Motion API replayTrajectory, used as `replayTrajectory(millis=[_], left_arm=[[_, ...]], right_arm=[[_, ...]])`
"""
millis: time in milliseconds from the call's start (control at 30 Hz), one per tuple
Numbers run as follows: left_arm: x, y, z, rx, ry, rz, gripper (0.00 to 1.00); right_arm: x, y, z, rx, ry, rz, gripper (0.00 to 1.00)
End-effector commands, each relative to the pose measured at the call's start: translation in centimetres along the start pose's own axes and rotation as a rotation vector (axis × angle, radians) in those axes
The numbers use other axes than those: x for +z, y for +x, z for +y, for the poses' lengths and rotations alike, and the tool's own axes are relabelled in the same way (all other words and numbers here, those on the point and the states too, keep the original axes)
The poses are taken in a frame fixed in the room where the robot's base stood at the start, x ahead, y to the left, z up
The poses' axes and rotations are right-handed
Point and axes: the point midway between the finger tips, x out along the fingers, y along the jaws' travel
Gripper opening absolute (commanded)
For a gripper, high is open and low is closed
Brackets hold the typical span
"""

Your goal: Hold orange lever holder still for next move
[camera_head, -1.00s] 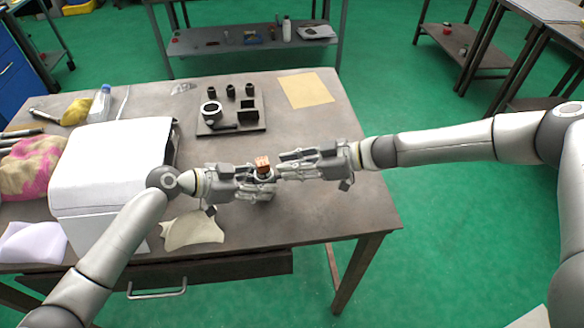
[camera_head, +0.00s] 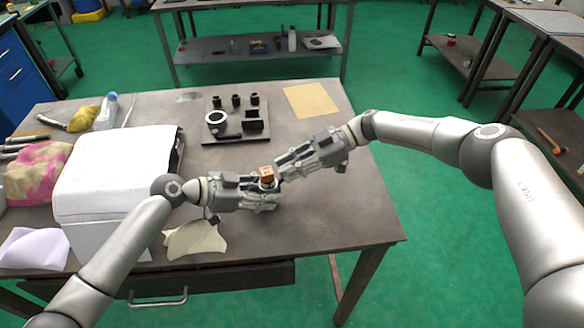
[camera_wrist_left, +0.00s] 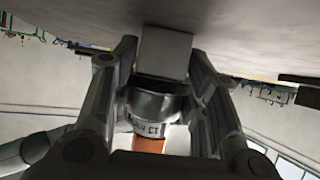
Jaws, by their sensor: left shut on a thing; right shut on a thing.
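The orange lever holder shows its orange top (camera_head: 267,173) at the middle of the table in the head view. In the left wrist view it has a dark round body (camera_wrist_left: 156,104), a white ring with black marks and the orange part below, with a grey block at its other end. My left gripper (camera_head: 268,194) is shut around its body from the left; the two fingers flank it in the wrist view. My right gripper (camera_head: 282,170) comes in from the upper right, shut with its tips at the holder; its exact contact is too small to see.
A dark plate (camera_head: 235,133) with several black parts and a ring stands behind the grippers. A yellow sheet (camera_head: 311,100) lies at the back right. A white box (camera_head: 112,175) and a pale cloth (camera_head: 195,240) are near my left arm. The table's right side is clear.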

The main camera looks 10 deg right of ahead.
Motion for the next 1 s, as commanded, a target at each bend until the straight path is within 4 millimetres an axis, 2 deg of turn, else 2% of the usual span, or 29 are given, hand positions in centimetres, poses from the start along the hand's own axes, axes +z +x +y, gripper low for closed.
replayTrajectory(millis=[33, 667, 700, 800, 833, 1000], left_arm=[[0.72, 0.03, 0.18, 0.005, -0.004, -0.015, 0.13], [0.89, -0.04, 0.13, 0.005, -0.006, -0.018, 0.13], [0.9, -0.04, 0.13, 0.005, -0.006, -0.018, 0.13], [0.91, -0.03, 0.14, 0.005, -0.006, -0.018, 0.13], [0.91, -0.02, 0.14, 0.005, -0.006, -0.018, 0.13], [0.85, 0.04, 0.19, 0.006, -0.005, -0.016, 0.13]], right_arm=[[-0.38, -0.41, 0.54, 0.007, -0.006, 0.005, 0.0], [-0.19, -0.68, 0.67, -0.01, -0.01, 0.0, 0.0], [-0.18, -0.69, 0.68, -0.009, -0.01, 0.0, 0.24], [-0.11, -0.59, 0.6, -0.012, -0.009, -0.001, 0.37], [-0.09, -0.53, 0.56, -0.013, -0.009, -0.001, 0.39], [-0.01, -0.32, 0.39, -0.019, -0.008, -0.001, 0.39]])
